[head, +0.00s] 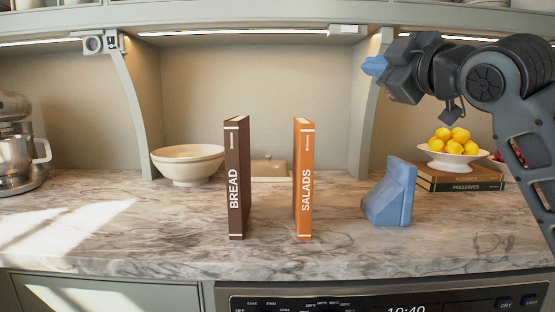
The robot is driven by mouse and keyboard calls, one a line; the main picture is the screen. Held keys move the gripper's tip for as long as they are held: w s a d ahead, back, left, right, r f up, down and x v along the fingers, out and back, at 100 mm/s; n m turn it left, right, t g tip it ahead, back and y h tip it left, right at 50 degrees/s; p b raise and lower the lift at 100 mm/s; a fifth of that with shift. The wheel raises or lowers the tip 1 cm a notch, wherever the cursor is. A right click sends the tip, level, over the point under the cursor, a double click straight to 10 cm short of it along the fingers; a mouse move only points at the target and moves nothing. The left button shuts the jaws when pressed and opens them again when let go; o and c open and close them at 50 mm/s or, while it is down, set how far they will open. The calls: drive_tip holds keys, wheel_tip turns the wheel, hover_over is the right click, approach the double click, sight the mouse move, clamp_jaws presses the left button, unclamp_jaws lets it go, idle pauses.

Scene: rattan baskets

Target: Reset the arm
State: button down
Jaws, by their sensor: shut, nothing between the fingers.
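My gripper (376,66) is raised at the upper right, above the counter and in front of the right-hand cabinet panel. Its blue fingertips are shut together with nothing between them, pointing left. My dark grey arm reaches in from the right edge of the head view. The gripper is clear of everything on the counter.
On the marble counter (120,225) stand an upright brown BREAD book (237,185), an upright orange SALADS book (304,185) and a blue bookend (390,195). A cream bowl (187,163), a mixer (17,150) and lemons (450,137) in a white dish on stacked books (455,180) are behind.

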drive_tip(key=s+f+m+h+p, duration=0.15)
drive_tip(key=s+f+m, duration=0.4)
drive_tip(key=f, duration=0.55)
drive_tip(key=s+f+m+h+p, duration=0.15)
drive_tip(key=s+f+m, duration=0.25)
drive_tip(key=s+f, duration=0.5)
drive_tip(key=s+f+m+h+p, duration=0.15)
drive_tip(key=s+f+m, duration=0.25)
drive_tip(key=f, duration=0.9)
drive_tip(key=s+d+f+m+g+h+p, duration=0.1)
drive_tip(key=s+f, duration=0.3)
drive_tip(key=s, duration=0.5)
drive_tip(key=s+f+m+h+p, duration=0.1)
drive_tip(key=s+f+m, duration=0.15)
drive_tip(key=s, duration=0.65)
drive_tip(key=s+d+r+n+g, duration=0.1)
drive_tip(key=s, duration=0.7)
drive_tip(key=s+d+r+n+g+p, duration=0.1)
drive_tip(key=s+d, duration=0.1)
drive_tip(key=s, duration=0.7)
drive_tip(key=shift+s+d, duration=0.2)
drive_tip(key=shift+s, duration=0.1)
